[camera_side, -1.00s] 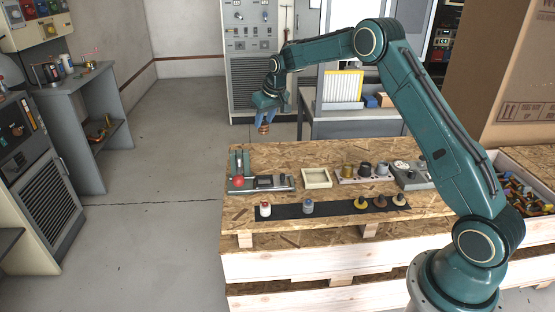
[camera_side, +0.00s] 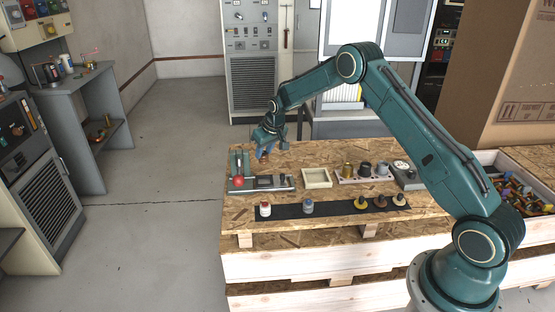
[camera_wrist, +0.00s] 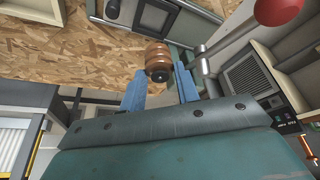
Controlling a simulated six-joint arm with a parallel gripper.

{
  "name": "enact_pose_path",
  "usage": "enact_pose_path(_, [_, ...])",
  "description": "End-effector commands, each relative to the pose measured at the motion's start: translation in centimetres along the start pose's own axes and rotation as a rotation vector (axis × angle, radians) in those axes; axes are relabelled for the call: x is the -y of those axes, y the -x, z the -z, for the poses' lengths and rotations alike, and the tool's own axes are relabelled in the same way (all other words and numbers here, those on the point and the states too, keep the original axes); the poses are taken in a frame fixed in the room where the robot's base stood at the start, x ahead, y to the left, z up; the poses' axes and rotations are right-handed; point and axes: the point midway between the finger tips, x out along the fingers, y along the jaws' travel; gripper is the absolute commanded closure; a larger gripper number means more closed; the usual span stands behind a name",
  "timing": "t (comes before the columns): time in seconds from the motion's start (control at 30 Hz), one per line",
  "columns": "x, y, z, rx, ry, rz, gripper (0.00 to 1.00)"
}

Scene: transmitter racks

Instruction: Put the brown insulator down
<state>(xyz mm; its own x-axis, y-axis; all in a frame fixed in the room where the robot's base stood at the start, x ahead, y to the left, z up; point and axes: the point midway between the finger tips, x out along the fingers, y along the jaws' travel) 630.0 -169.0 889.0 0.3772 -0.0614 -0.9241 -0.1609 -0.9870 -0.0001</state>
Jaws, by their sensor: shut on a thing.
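The brown insulator (camera_wrist: 157,57) is a ribbed piece with a dark end, between the blue fingers of my gripper (camera_wrist: 160,82) in the wrist view. My gripper (camera_side: 264,149) is shut on it. In the side view the insulator (camera_side: 264,154) shows small and partly covered, over the back left of the chipboard bench top (camera_side: 300,152), close to the lever device. I cannot tell whether it touches the board.
The lever device with a red ball (camera_side: 238,182) stands just in front of my gripper. An open wooden tray (camera_side: 317,179), a peg rack (camera_side: 365,173), a meter box (camera_side: 408,177) and a black strip with several knobs (camera_side: 335,207) lie to the right and front.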

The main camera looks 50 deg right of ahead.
Motion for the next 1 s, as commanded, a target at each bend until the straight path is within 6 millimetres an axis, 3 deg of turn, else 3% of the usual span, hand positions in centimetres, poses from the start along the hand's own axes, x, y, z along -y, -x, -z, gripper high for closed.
enact_pose_path(0.2, [0.0, -3.1, -1.3, 0.001, 0.0, 0.0, 0.96])
enact_pose_path(0.57, [0.0, -4.0, -1.6, -0.001, 0.001, 0.0, 0.96])
enact_pose_path(1.0, [0.0, -7.8, -3.2, 0.0, 0.001, 0.0, 0.96])
